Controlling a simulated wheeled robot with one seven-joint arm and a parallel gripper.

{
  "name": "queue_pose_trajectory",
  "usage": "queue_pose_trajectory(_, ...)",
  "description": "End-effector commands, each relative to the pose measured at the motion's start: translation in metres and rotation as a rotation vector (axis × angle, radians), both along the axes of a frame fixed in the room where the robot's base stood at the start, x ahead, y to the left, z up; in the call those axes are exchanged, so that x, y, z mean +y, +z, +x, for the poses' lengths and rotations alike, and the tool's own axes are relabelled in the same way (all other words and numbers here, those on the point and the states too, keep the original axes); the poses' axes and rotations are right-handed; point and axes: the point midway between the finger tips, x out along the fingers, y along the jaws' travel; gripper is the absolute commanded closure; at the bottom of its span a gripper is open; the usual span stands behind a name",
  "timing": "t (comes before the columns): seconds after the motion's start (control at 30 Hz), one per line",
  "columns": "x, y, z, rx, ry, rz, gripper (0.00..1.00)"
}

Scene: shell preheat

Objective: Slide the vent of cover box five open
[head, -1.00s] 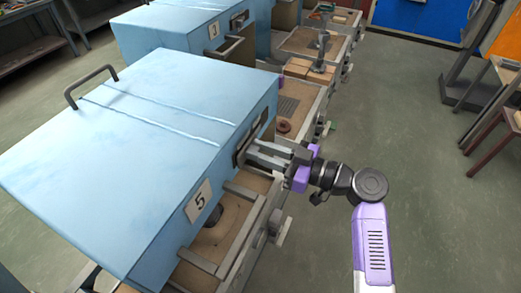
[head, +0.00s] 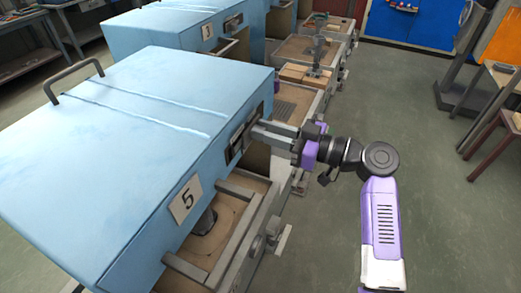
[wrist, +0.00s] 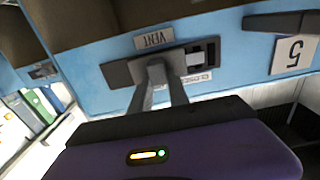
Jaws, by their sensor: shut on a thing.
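Cover box five (head: 130,140) is a large light blue box with a "5" plate (head: 186,200) on its right face. Its vent (head: 236,147) is a dark framed slot high on that face. In the wrist view the vent frame (wrist: 118,73) shows upside down, beneath a "VENT" label (wrist: 154,38). A dark gap with a grey piece (wrist: 196,58) shows at its end nearer the "5". My gripper (head: 260,131) reaches the vent from the right, toward the far end. Its fingers (wrist: 157,72) are shut on the vent's slide, whose grip is mostly hidden by them.
A bench (head: 232,255) with a dark round part runs under box five's open front. Box three (head: 170,28) stands behind. Tan blocks (head: 300,74) and a metal stand (head: 318,55) lie beyond my gripper. The floor (head: 450,220) at right is clear.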

Motion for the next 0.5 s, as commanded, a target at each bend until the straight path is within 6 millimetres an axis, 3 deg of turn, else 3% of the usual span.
queue_pose_trajectory(0.2,-0.007,-0.002,0.017,-0.001,-0.002,0.000,1.00)
queue_pose_trajectory(0.5,-0.009,0.001,0.021,0.000,-0.007,-0.001,1.00)
